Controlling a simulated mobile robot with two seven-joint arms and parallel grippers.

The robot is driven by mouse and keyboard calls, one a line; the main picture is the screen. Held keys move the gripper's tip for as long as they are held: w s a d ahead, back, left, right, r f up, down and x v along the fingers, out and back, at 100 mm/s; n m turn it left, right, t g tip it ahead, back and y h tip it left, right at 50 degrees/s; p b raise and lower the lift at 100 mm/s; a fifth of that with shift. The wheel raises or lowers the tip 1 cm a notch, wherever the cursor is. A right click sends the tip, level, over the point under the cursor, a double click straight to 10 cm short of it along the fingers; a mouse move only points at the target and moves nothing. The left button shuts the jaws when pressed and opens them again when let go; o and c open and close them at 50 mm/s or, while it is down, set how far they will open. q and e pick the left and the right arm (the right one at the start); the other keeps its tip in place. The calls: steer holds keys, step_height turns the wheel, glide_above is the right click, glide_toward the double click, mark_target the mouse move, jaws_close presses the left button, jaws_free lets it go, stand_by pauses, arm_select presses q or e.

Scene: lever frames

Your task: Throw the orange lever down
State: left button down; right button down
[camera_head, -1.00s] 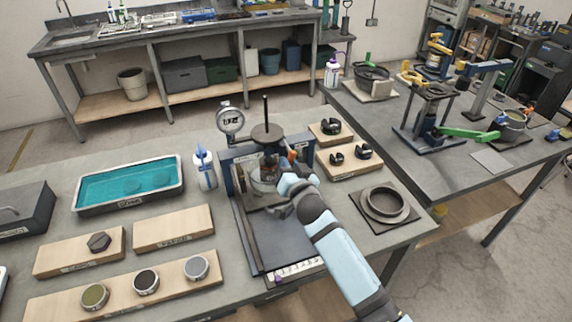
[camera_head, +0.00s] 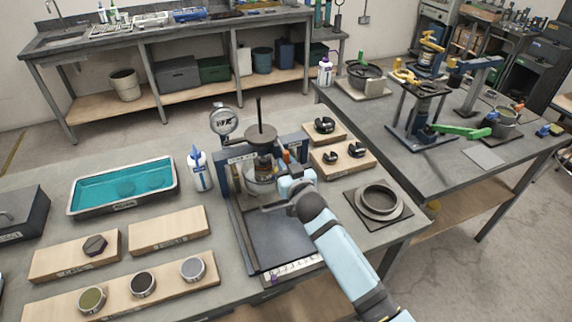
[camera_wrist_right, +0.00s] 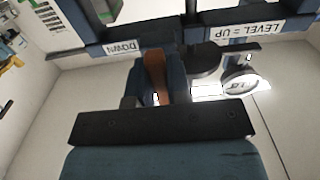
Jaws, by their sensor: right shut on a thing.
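The orange lever (camera_head: 286,156) is on the right side of a press-like fixture (camera_head: 240,155) with a dark frame, a round plate on top and a dial gauge. Only a small part of it shows in the head view. In the right wrist view the lever (camera_wrist_right: 155,68) lies between the two dark fingers. My right gripper (camera_head: 284,174) is shut on it, at the right side of the fixture. My left gripper is not in view.
A white bottle (camera_head: 199,168) stands left of the fixture, with a teal-filled tray (camera_head: 77,212) beyond it. Wooden boards with small parts (camera_head: 343,158) and a ring on a dark plate (camera_head: 379,199) are to the right. A second table (camera_head: 480,200) stands further right.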

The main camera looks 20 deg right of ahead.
steer(key=c, duration=1.1)
jaws_free()
steer(key=shift+s, duration=0.1)
steer(key=s, duration=0.4)
steer(key=s+b, duration=0.1)
steer(key=s, duration=0.8)
steer(key=shift+s+d, duration=0.25)
steer(key=shift+s, duration=0.1)
